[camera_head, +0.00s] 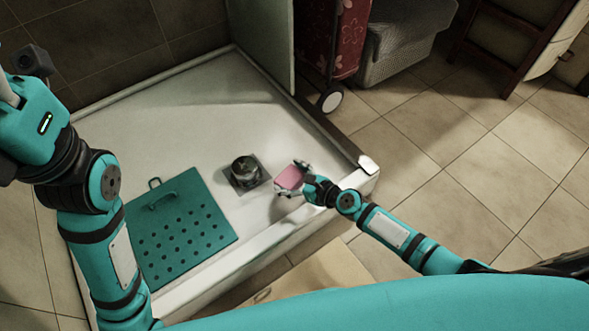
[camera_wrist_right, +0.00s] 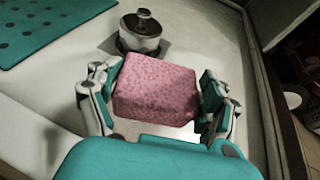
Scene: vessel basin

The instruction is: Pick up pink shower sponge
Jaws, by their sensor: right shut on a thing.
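The pink shower sponge (camera_head: 290,178) is a small pink block in my right gripper (camera_head: 292,180), over the white shower basin near its front right rim. In the right wrist view the sponge (camera_wrist_right: 156,90) sits between the two fingers of the right gripper (camera_wrist_right: 157,95), which are shut on its left and right sides. The gap between the sponge and the basin floor is hard to judge. My left arm comes in at the left of the head view, but its gripper is outside the frame.
A metal pot with a lid (camera_head: 245,171) stands on a dark square left of the sponge. A teal perforated mat (camera_head: 180,225) lies farther left in the white basin (camera_head: 205,110). A glass panel and a wheeled rack with red cloth (camera_head: 345,40) stand at the back.

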